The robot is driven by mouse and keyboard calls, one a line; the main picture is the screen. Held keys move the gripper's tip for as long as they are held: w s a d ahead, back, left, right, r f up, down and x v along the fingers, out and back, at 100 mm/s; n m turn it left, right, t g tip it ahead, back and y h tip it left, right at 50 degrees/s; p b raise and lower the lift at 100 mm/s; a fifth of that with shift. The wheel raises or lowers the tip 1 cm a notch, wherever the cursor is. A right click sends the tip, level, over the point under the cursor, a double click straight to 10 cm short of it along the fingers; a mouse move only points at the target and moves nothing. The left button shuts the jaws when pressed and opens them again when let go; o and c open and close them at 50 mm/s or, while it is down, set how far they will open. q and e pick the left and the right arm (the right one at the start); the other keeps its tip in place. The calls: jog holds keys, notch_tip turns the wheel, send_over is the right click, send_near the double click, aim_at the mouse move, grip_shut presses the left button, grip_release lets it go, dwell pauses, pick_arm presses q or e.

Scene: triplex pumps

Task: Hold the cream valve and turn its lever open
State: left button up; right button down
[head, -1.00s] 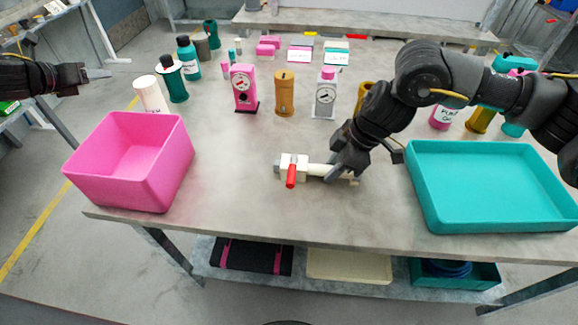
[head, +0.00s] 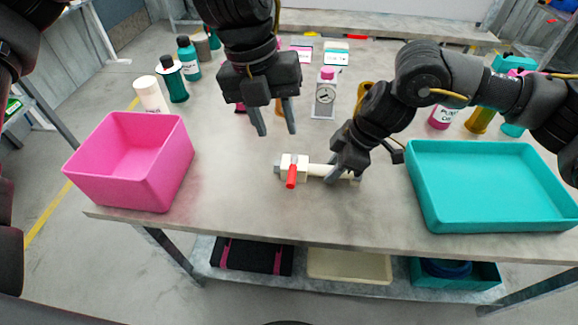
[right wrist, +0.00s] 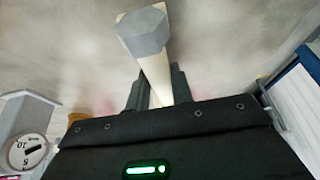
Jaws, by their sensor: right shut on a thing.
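The cream valve (head: 318,170) lies on the table in the head view, with a block-shaped body at its left end and a pipe running right. Its red lever (head: 291,176) points toward the front edge of the table. My right gripper (head: 332,176) is shut on the valve's pipe; in the right wrist view the cream pipe (right wrist: 154,72) runs between the fingers and ends in a grey hexagonal part (right wrist: 142,32). My left gripper (head: 275,130) is open and empty, above the table behind the valve, fingers pointing down.
A pink bin (head: 130,175) stands at the left and a teal tray (head: 490,220) at the right. A gauge block (head: 325,95) and several bottles stand behind. The table front of the valve is clear.

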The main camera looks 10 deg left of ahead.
aim_at(290, 174)
pick_arm(q)
jog(key=x, duration=1.2)
jog(key=shift+s+f, duration=0.1)
jog(key=shift+a, duration=0.1)
grip_shut()
